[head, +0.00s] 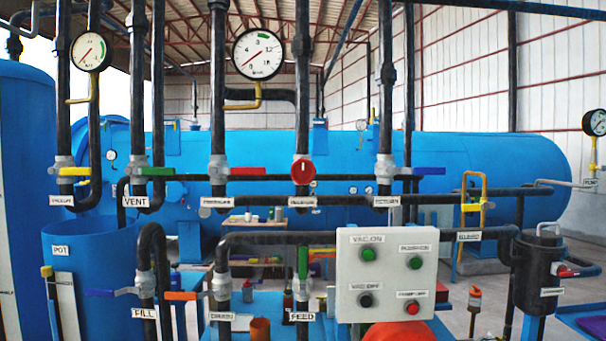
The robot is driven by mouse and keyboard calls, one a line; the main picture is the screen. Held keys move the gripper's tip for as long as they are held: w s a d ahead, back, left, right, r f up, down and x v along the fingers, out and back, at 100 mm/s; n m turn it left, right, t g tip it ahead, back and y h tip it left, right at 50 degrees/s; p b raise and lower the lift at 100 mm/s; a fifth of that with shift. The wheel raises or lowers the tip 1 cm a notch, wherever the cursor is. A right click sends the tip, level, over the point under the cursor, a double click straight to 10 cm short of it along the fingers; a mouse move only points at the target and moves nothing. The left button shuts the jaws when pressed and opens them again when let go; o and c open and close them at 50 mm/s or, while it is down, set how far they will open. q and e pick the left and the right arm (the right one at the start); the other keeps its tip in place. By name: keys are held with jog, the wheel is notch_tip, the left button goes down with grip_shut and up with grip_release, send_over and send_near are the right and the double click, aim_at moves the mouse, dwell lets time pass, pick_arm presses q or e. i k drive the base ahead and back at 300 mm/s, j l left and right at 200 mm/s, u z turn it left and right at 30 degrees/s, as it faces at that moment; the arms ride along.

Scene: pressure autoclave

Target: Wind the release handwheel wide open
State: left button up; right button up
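The release handwheel (303,172) is a small round red wheel on a black vertical pipe, near the middle of the head view. A white label (303,201) below it appears to read RELEASE. A pale mark shows on the wheel's face; how far the valve is open cannot be told. Neither of my grippers is in view, and nothing touches the wheel.
Lever valves flank the wheel, with a red lever (248,171) to its left and a blue lever (429,171) to its right. Below stand a green FEED handle (303,262) and a grey button box (386,275). A large blue vessel (475,160) lies behind the pipes.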

aim_at(303, 172)
jog(key=i+j+z, duration=0.1)
jog(key=z, duration=0.35)
jog(key=i+j+z, duration=0.2)
jog(key=z, duration=0.25)
jog(key=i+j+z, duration=0.1)
jog(key=z, duration=0.3)
jog(key=k+j, duration=0.05)
jog(key=j, duration=0.05)
